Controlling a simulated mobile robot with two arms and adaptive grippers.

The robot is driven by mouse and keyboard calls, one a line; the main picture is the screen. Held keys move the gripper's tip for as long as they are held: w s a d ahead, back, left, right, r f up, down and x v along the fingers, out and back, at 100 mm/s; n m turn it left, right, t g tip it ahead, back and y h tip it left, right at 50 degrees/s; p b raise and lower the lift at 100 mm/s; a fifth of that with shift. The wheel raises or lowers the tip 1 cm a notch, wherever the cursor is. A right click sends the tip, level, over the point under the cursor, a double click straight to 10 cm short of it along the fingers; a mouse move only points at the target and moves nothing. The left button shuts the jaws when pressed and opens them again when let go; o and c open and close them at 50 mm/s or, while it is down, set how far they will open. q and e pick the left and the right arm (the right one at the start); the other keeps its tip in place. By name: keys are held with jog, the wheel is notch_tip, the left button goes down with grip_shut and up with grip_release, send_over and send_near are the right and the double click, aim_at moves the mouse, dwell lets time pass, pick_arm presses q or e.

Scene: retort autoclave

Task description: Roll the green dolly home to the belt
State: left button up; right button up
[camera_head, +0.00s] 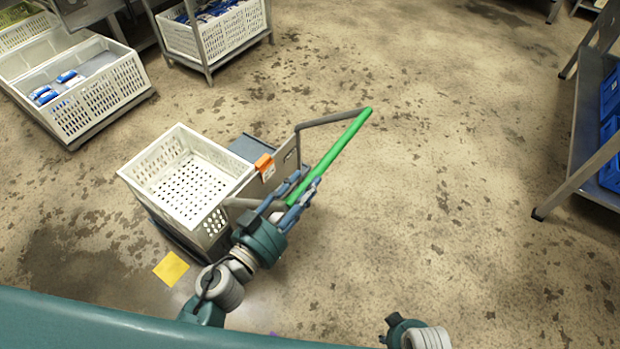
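The green dolly stands on the floor left of centre, with a grey upright panel (285,160), grey side bars and a green push handle (345,142). An orange tag (265,166) sits on the panel's top edge. A white perforated crate (153,186), empty, rests on the dolly. My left gripper (304,190) is at the near end of the green handle, its fingers around the bar and apparently closed on it. Part of my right arm shows at the bottom edge; its gripper fingers are out of the picture. I cannot make out a belt for certain.
A yellow square (171,269) lies on the floor by the dolly's near side. White crates with blue-and-white packs (68,76) stand upper left, beside a metal-framed cart (209,69). A metal rack (585,130) with blue bins stands at right. The floor between is clear.

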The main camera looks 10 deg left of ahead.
pick_arm(q)
jog(key=shift+x, duration=1.3)
grip_shut()
